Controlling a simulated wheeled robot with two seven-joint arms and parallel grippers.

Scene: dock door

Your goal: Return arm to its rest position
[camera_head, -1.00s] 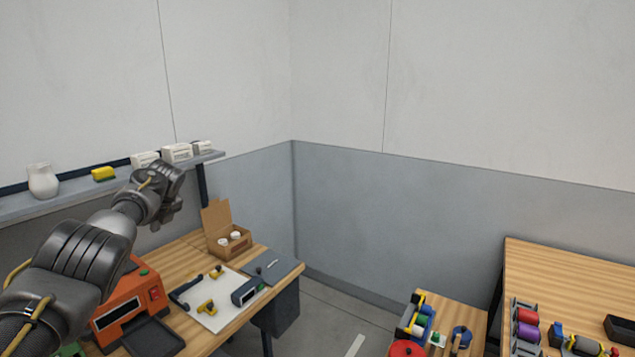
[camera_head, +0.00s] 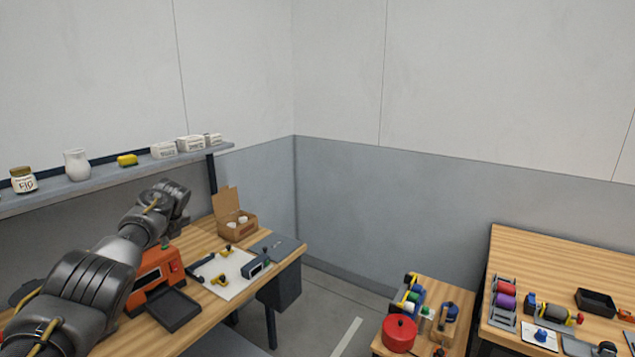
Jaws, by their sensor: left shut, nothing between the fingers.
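My left arm comes in from the left, over the left workbench (camera_head: 222,311). Its gripper (camera_head: 165,238) hangs at the arm's end, in front of the shelf and beside the orange machine (camera_head: 157,276). The fingers are small and partly hidden by the wrist, but they look closed with nothing held. My right gripper is not in view.
The bench holds an open cardboard box (camera_head: 237,225) and a white mat (camera_head: 224,280) with tools. A right table (camera_head: 520,262) carries spools.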

